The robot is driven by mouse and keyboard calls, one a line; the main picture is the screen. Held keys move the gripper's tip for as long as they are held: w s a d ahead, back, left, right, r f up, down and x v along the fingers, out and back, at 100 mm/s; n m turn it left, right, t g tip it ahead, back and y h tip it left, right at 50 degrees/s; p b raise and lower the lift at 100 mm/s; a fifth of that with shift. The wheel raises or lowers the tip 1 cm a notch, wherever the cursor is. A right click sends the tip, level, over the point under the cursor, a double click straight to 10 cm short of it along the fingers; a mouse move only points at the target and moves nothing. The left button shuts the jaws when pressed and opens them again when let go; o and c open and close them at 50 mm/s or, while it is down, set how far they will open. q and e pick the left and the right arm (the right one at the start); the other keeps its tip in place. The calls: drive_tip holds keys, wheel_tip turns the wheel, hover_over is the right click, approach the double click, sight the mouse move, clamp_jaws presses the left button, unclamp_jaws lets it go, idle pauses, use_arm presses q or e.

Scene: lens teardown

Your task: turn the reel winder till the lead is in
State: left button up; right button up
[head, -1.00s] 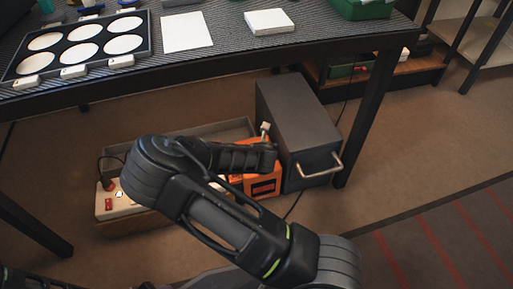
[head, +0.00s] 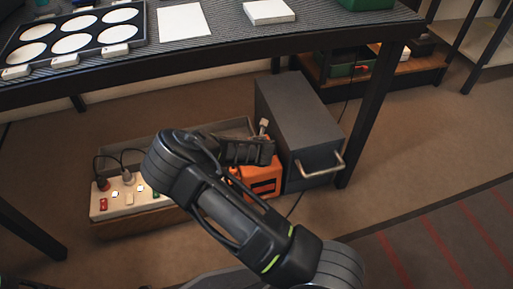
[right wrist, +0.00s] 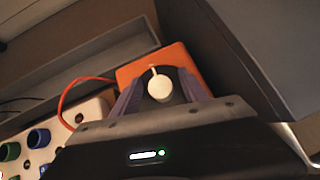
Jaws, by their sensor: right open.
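The orange reel (head: 262,183) sits on the floor against the grey cabinet, partly hidden behind my right arm. Its pale winder knob (head: 264,126) stands above my right gripper (head: 268,152) in the head view. In the right wrist view the orange reel (right wrist: 178,62) is ahead, and the white knob (right wrist: 160,87) shows between the two fingers of my open right gripper (right wrist: 161,95). I cannot tell whether the fingers touch it. The red lead (right wrist: 66,93) curves out from the reel's left side toward the power strip. My left gripper is not in view.
A grey cabinet (head: 300,110) with a protruding handle (head: 322,166) stands right of the reel.

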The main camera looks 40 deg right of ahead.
clamp_jaws()
idle(0.6)
